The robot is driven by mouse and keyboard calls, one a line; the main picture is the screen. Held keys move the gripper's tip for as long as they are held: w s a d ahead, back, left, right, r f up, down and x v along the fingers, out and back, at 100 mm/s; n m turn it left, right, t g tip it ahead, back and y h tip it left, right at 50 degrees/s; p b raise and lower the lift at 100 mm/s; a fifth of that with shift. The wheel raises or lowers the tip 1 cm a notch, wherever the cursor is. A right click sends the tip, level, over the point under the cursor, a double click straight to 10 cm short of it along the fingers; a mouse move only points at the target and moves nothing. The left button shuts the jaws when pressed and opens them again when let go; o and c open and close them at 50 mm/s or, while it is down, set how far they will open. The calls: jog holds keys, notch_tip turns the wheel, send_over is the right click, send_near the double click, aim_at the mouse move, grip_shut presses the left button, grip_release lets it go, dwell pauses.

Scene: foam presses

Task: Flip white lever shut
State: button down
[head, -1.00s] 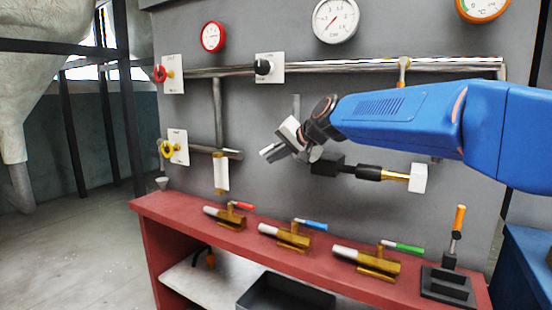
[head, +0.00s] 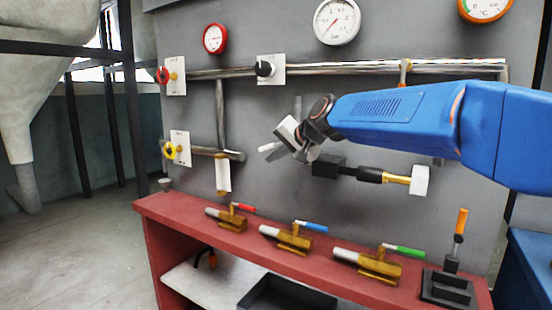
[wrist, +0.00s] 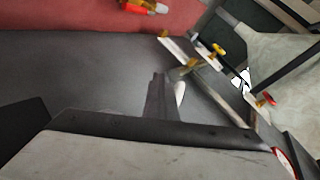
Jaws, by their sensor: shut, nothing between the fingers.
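A white handle (head: 223,174) hangs upright below the lower-left pipe in the head view, with a small brass part at its bottom. I take it for the white lever. My gripper (head: 268,150) is to its right and a little higher, in front of the grey panel. Its fingers are shut and empty, pointing left toward the pipe end, with a gap between them and the handle. In the wrist view my gripper (wrist: 167,92) shows as a dark finger beside a pale, pointed shape.
A red bench (head: 180,215) below carries valves with red (head: 243,206), blue (head: 314,227) and green (head: 410,252) levers. A black-and-brass fitting with a white end (head: 420,180) sits below my arm. Yellow (head: 170,152) and red (head: 163,75) knobs are at left.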

jog(key=shift+w+a+r, duration=0.1)
jog(key=shift+a+r, duration=0.05)
jog(key=shift+r, duration=0.05)
jog(key=shift+w+a+r, duration=0.1)
jog(key=shift+a+r, duration=0.05)
jog(key=shift+r, duration=0.1)
jog(key=shift+a+r, duration=0.15)
jog(key=shift+r, duration=0.05)
jog(key=shift+f, duration=0.1)
dwell(0.6)
